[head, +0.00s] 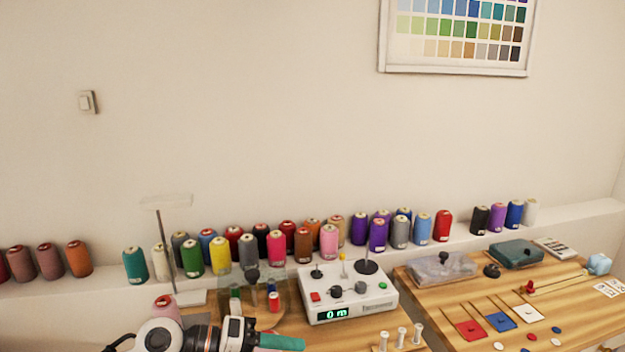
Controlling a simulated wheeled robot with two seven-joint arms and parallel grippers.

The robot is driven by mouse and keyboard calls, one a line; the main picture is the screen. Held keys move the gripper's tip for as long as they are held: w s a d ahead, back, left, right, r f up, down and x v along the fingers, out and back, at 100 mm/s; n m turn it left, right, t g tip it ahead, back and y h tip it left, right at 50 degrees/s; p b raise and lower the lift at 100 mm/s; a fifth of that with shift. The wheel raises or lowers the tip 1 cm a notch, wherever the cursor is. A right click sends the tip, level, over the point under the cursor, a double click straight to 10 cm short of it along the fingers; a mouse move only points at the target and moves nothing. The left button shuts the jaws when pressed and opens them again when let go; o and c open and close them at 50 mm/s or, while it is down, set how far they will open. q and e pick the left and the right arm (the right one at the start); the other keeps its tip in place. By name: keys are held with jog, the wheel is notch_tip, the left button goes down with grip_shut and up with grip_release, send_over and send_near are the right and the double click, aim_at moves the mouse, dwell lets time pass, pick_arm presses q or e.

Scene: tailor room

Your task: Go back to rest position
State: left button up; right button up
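My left arm comes in at the bottom left of the head view, and its wrist and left gripper (242,335) are low in front of the machine. A teal, elongated piece (280,342) lies at the gripper's end, cut by the bottom edge. I cannot tell whether it is held or part of the gripper, and the fingers are not clear. My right gripper is not visible.
A white winding machine (347,292) reading "0 m" stands on the wooden table (405,318). Coloured thread cones line the white ledge (460,232) behind. A thread stand (168,250) rises beside my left arm. Right, a wooden board (460,300) holds coloured cards and buttons.

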pick_arm(q)
notch_tip(320, 180, up, 4)
jog(key=d+n+t+h, duration=0.2)
jog(key=h, duration=0.1)
jog(key=w+a+r+n+t+y, duration=0.1)
jog(key=a+n+t+y, duration=0.2)
jog(key=n+t, duration=0.45)
jog(key=a+r+n+t+y, duration=0.2)
jog(key=a+n+t, duration=0.1)
jog(key=n+t, duration=0.5)
jog(key=s+a+f+n+g+y, duration=0.3)
jog(key=a+f+n+g+y, duration=0.1)
jog(key=a+f+n+y, duration=0.75)
jog(key=s+f+n+g, duration=0.2)
jog(key=s+f+g, duration=0.5)
jog(key=s, duration=0.4)
jog(key=s+f+n+g, duration=0.3)
jog(key=s+f+g, duration=0.3)
jog(key=s+f, duration=0.4)
notch_tip(320, 180, down, 25)
jog(key=s, duration=0.2)
jog(key=s+a+f+g, duration=0.2)
jog(key=s+f, duration=1.3)
jog(key=s, duration=0.1)
jog(key=shift+a+f+m+y, duration=0.3)
jog(key=shift+a+f+y, duration=0.05)
jog(key=shift+y, duration=0.1)
